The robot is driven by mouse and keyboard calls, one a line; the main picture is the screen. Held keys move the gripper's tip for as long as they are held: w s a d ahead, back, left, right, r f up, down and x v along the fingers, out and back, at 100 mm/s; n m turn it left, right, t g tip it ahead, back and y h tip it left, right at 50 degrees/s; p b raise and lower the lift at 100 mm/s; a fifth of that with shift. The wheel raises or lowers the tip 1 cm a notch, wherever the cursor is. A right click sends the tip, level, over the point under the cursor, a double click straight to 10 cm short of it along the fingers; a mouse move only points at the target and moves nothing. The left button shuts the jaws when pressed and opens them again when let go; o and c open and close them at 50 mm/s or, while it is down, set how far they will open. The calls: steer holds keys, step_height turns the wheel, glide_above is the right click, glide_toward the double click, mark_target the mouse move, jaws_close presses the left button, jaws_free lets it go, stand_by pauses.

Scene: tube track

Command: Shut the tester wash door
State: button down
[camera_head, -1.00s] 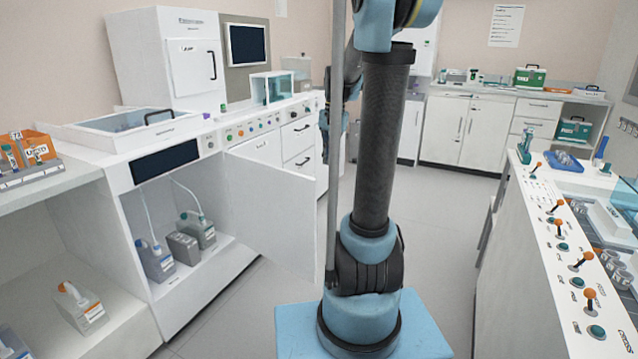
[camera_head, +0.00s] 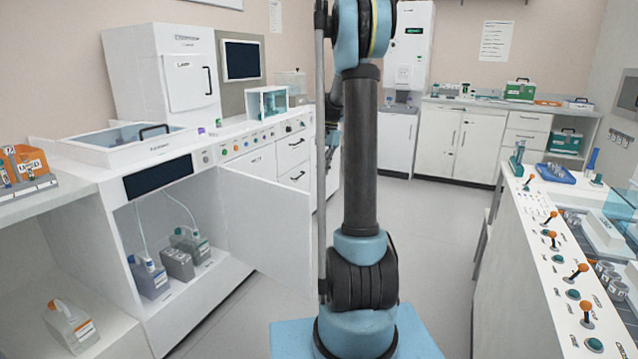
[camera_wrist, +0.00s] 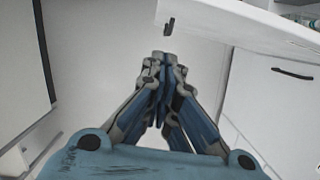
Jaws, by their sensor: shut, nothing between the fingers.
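The tester wash door (camera_head: 265,225) is a plain white panel in the head view. It stands open, swung out from the right side of the wash compartment, with its free edge close to my arm. Inside the compartment (camera_head: 205,283) stand grey bottles, two with tubes. My gripper (camera_wrist: 163,58) is shut and empty in the wrist view, its fingertips together above pale floor. In the head view my arm largely hides the gripper, so its distance from the door is unclear. I cannot tell whether a white panel at the wrist view's left is the door.
The counter (camera_head: 270,135) runs along the left with drawers below. A white drawer front with a dark handle (camera_wrist: 292,73) shows at the wrist view's right. A bench with orange-topped levers (camera_head: 553,240) stands at the right. Open floor (camera_head: 430,240) lies between.

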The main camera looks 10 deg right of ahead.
steer(key=s+a+f, duration=0.4)
steer(key=f, duration=0.4)
steer(key=shift+s+a+f, duration=0.2)
steer(key=shift+a+f, duration=0.05)
steer(key=shift+f, duration=0.15)
steer(key=shift+d, duration=0.1)
